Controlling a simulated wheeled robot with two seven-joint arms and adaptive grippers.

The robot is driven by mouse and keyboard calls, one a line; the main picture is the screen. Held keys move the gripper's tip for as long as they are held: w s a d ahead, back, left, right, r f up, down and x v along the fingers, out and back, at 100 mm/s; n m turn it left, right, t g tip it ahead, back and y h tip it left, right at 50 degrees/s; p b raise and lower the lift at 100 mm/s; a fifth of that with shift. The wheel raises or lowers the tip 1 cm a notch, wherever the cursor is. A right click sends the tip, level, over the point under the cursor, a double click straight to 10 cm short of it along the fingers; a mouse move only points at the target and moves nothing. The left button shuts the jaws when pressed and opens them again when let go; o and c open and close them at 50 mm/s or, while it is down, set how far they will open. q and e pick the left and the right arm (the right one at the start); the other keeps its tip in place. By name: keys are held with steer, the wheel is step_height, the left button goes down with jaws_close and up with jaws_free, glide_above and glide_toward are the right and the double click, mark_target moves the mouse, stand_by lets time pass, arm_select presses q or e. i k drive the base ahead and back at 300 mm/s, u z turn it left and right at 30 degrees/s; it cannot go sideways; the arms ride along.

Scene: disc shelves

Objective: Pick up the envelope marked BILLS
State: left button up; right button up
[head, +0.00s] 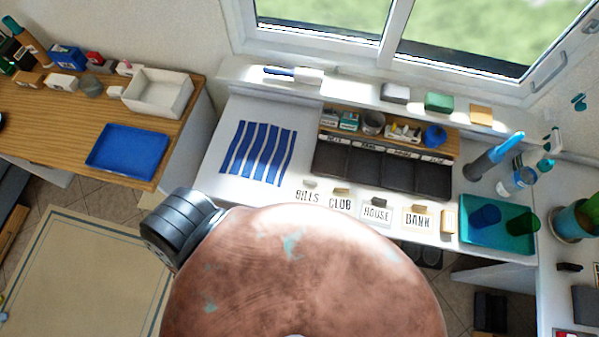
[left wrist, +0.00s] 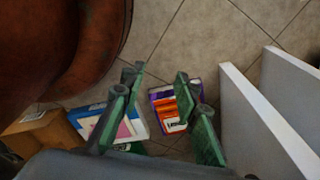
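The envelope marked BILLS (head: 307,196) is at the left end of a row of labelled items on the white desk, in the head view. CLUB (head: 340,204), HOUSE (head: 376,213) and BANK (head: 417,218) are to its right. The lower parts of the row come close to a large copper-coloured round shape in front. My left gripper (left wrist: 160,112) shows in the left wrist view with its green fingers apart and nothing between them; it is above a tiled floor with some boxes below. Neither gripper shows in the head view.
A dark divided organiser (head: 383,168) stands behind the envelopes. A blue striped cloth (head: 259,153) lies to the left, and a teal tray (head: 482,236) with cups is to the right. A white panel edge (left wrist: 262,125) stands right of my left gripper.

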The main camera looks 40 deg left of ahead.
mark_target(308, 191)
steer(key=k, duration=0.8)
steer(key=u, duration=0.3)
steer(key=i, duration=0.45)
steer(key=u, duration=0.45)
